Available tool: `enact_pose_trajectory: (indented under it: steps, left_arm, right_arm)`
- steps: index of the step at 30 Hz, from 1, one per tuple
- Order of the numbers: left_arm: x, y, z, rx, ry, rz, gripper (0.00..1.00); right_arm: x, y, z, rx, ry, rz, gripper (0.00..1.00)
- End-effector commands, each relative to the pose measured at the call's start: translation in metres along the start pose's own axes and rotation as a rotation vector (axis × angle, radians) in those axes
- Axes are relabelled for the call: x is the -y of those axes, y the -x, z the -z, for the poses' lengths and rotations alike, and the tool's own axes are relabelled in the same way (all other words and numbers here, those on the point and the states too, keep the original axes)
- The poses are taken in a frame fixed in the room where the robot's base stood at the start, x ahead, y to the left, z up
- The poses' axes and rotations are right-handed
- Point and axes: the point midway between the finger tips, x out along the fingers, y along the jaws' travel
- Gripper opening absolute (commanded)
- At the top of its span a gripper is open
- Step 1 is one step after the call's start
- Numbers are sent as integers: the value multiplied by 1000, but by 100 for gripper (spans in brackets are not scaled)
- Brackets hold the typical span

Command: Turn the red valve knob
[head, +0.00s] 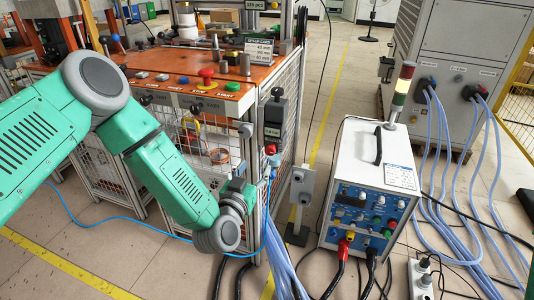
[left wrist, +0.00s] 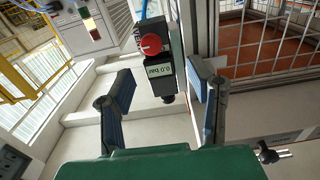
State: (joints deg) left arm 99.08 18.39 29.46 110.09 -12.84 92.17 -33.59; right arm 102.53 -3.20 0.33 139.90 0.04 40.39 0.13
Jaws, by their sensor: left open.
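The red valve knob (head: 270,149) sits at the lower end of a dark pressure regulator (head: 275,118) on the post at the orange bench's corner. In the left wrist view the round red knob (left wrist: 150,45) shows beside the small display, with the picture turned over. My left gripper (head: 248,186) is just below the knob in the head view, partly hidden by its own wrist. In the left wrist view its two blue-padded fingers (left wrist: 160,76) are spread wide, with nothing between their tips. The knob appears beyond the tips, apart from both. My right gripper is not in view.
The orange bench (head: 160,62) with a mesh-fenced frame stands behind my left arm. A white heater unit (head: 368,190) stands to the right, with blue hoses and black cables around it. A small grey box on a post (head: 301,186) stands close to the right of the gripper.

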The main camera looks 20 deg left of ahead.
Motion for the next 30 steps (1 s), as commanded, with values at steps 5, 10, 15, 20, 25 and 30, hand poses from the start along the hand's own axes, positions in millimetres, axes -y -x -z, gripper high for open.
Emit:
enact_pose_trajectory:
  steps: [5, 10, 15, 20, 25, 30]
  left_arm:
    - [-5, -41, -1, -3, -5, -1, 47]
    - [-3, -72, -2, -1, -2, -1, 47]
    - [-1, -90, -2, 1, 2, -2, 47]
    - [-2, -96, -1, 3, 1, -3, 47]
    - [-4, -96, 0, 3, -3, -4, 47]
    - [-5, -96, 0, 3, -4, -5, 8]
  right_arm:
    - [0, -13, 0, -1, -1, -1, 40]
    - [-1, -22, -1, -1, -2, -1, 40]
    - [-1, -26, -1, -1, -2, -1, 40]
    - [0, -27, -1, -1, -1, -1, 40]
    - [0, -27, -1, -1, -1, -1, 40]
    - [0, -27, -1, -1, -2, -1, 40]
